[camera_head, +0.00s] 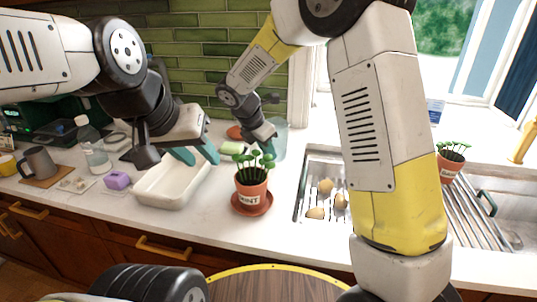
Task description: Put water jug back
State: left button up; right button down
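A clear, bluish container that looks like the water jug (279,143) stands upright at the back of the counter, behind the potted mint and near the tiled wall. My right gripper (264,133) is at its left side and covers part of it. I cannot tell whether the fingers hold the jug or only sit beside it.
The white tub (160,197) and the potted mint (251,192) on its saucer stand in front. A bottle (93,150), purple sponge (117,181) and grey mug (39,163) are at left. The sink tray (306,187) holds several potatoes; another plant (450,166) is at right.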

jog(key=shift+f, duration=1.8)
jog(key=shift+f, duration=0.15)
jog(key=c, duration=1.4)
grip_release()
jog(key=shift+c, duration=0.2)
jog(key=v, duration=1.1)
jog(key=s+d+r+m+y, duration=0.2)
jog(key=s+d+r+m, duration=0.25)
jog(key=d+m, duration=0.2)
jog(key=s+d+r+m+y, duration=0.1)
jog(key=s+d+r+m, duration=0.2)
jog(key=s+d+m, duration=0.35)
jog(key=s+d+m+t+y, duration=0.2)
jog(key=s+d+m, duration=0.4)
jog(key=s+m, duration=0.4)
jog(key=r+m, duration=0.1)
jog(key=m, duration=0.1)
jog(key=shift+s+d+m+t+y, duration=0.2)
jog(key=shift+s+m+t+y, duration=0.1)
jog(key=shift+s+m+y, duration=0.1)
